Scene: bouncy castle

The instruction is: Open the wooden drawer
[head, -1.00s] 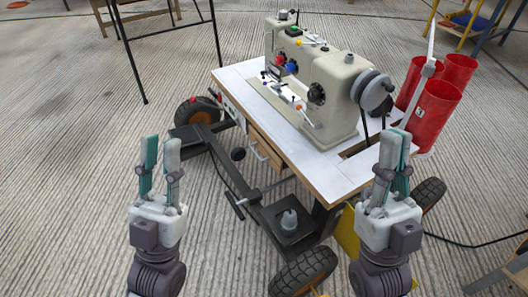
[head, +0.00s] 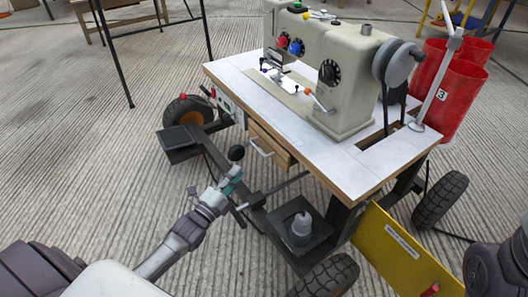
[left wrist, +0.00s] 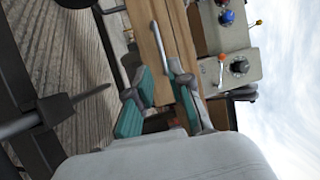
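The wooden drawer (head: 281,152) sits under the white top of the sewing table, on its front side. It looks shut or nearly so. Its silver bar handle (head: 262,149) faces my left gripper (head: 234,178), which is a short way in front and below it. In the left wrist view the drawer's wooden front (left wrist: 146,42) and the handle (left wrist: 161,46) show just beyond the fingertips. My left gripper (left wrist: 158,74) is open there, its teal-padded fingers apart with nothing between them. The handle lines up roughly with the gap. My right gripper is out of view.
A sewing machine (head: 340,75) stands on the tabletop (head: 236,80). Red bins (head: 450,95) stand at the right.

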